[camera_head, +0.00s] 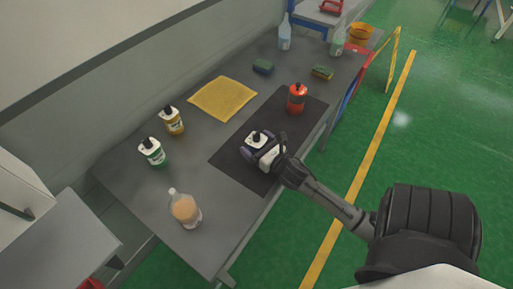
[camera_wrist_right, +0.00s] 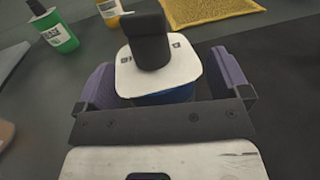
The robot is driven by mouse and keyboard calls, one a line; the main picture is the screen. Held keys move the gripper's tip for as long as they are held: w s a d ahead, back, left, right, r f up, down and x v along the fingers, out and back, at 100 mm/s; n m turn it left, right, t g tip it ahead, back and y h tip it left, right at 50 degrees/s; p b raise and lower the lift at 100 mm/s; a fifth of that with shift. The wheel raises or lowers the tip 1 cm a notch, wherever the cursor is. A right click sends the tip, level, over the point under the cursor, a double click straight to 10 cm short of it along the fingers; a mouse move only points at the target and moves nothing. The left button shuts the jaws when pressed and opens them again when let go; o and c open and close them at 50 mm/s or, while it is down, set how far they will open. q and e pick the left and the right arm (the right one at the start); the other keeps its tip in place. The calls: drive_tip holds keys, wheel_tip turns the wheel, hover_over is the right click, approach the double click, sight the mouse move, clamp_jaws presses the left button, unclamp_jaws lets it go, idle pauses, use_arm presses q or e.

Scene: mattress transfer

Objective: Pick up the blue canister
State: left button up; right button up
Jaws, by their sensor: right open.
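The blue canister (camera_wrist_right: 165,97) has a white top and a black cap, with a strip of blue body showing below the top. It stands on the black mat (camera_head: 228,157); its white top also shows in the head view (camera_head: 256,137). My right gripper (camera_head: 258,149) is at the canister. In the right wrist view its purple-grey fingers (camera_wrist_right: 164,86) are apart, one on each side of the canister, with gaps beside the white top. The canister's lower body is hidden by the gripper. My left gripper is not in view.
A red canister (camera_head: 297,100) stands farther back on the mat. Green (camera_head: 152,153) and yellow (camera_head: 171,121) containers and a clear bottle (camera_head: 185,210) stand to the left. A yellow cloth (camera_head: 222,98) lies flat. Two sponges (camera_head: 263,67) (camera_head: 322,72) lie farther back.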

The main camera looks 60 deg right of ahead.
sight(258, 136)
drive_tip(key=c, duration=1.2)
drive_tip(key=shift+r, duration=0.15)
wheel_tip(258, 136, up, 4)
drive_tip(key=shift+r+p, duration=0.25)
drive_tip(key=shift+p, duration=0.55)
drive_tip(key=s+d+r+p, duration=0.1)
drive_tip(key=s+d+r, duration=0.1)
drive_tip(key=s+r, duration=0.4)
drive_tip(key=s, duration=0.5)
drive_tip(key=shift+s+r, duration=0.15)
drive_tip(key=shift+s, duration=0.1)
drive_tip(key=shift+w, duration=0.1)
